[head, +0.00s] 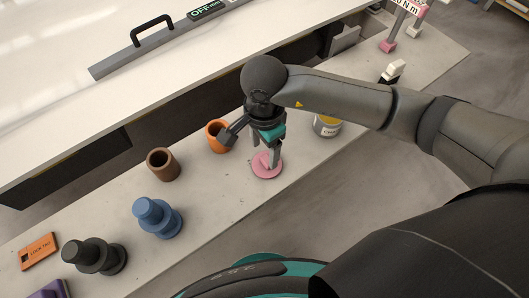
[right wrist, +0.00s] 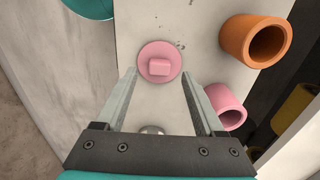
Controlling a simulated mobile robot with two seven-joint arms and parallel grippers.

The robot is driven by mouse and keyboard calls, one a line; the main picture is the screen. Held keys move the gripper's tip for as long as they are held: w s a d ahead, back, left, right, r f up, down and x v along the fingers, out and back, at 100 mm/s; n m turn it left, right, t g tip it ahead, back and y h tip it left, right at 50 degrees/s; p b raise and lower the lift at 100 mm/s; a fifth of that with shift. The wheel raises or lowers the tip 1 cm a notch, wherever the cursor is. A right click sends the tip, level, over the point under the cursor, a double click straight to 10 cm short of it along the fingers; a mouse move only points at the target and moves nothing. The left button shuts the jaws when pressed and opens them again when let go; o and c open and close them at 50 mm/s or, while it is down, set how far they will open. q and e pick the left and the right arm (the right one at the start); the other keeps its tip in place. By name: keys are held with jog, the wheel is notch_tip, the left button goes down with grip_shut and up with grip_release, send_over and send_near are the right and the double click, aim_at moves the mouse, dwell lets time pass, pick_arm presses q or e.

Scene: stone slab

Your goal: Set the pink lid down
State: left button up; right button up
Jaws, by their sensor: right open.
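The pink lid (head: 266,170) is a round disc with a blocky knob, lying flat on the stone slab (head: 205,190). It also shows in the right wrist view (right wrist: 147,72), knob up, at the top centre. My right gripper (head: 267,152) is open right over the lid, pointing down. In the right wrist view my right gripper's fingertips (right wrist: 158,74) stand apart on either side of the lid, with nothing clamped between them. A pink cup (right wrist: 226,108) stands beside the right finger in that view; I cannot make it out in the head view. My left gripper is not in view.
An orange cup (head: 214,136), a brown cup (head: 163,164) and stepped blue (head: 158,217) and black (head: 95,257) pieces stand on the slab to the left. A white counter (head: 80,110) runs behind.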

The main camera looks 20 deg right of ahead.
aim_at(264, 161)
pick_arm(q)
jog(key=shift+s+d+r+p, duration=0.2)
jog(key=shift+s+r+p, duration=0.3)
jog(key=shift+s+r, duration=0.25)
pick_arm(e)
notch_tip(264, 161, up, 8)
jog(key=shift+f, duration=0.2)
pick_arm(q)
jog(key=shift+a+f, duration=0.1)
